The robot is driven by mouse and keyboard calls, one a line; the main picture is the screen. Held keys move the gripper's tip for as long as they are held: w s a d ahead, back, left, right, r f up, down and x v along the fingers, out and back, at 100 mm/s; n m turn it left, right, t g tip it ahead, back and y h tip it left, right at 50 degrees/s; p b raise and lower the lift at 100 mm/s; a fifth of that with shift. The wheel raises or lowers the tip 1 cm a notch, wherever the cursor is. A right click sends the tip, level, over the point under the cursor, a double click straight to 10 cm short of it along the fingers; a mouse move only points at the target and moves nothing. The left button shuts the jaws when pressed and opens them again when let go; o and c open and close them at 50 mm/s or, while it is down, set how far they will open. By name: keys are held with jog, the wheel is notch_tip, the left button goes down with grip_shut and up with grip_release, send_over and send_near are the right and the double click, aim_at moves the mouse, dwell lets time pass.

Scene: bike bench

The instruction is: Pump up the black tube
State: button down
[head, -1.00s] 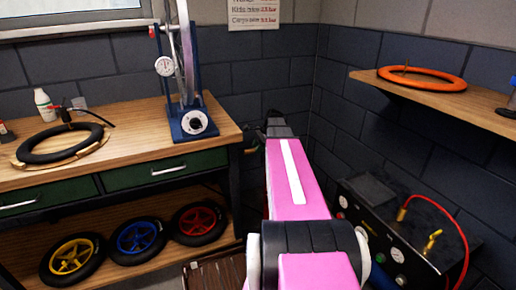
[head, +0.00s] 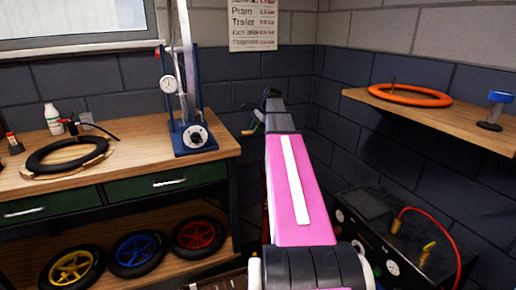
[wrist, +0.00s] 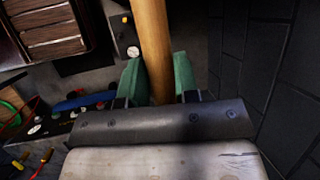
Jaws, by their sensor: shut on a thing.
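The black tube (head: 68,155) lies flat on a light wooden holder (head: 100,157) on the left part of the workbench. A dark hose with a red-and-black fitting (head: 75,124) is at its back edge; whether they are joined, I cannot tell. In the wrist view, the green fingers of my gripper (wrist: 160,84) are shut on a round wooden rod (wrist: 152,40). The rod's ends are out of view. In the head view my gripper is at the far end of my pink arm, right of the bench, and what it holds is mostly hidden.
On the bench (head: 130,160) stand a blue stand with a gauge (head: 194,138) and a white bottle (head: 53,119). Wheels (head: 137,253) lie below. A black machine with a red hose (head: 436,220) is at lower right. An orange tube (head: 411,95) lies on the right shelf (head: 455,116).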

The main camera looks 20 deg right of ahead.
notch_tip(320, 180, up, 12)
jog(key=shift+a+r, duration=0.15)
jog(key=shift+r, duration=0.05)
dwell(0.4)
jog(key=c, duration=0.9)
grip_release()
jog(key=shift+o, duration=0.2)
jog(key=shift+r, duration=0.1)
jog(key=v, duration=1)
jog(key=shift+r, duration=0.4)
jog(key=shift+s, duration=0.1)
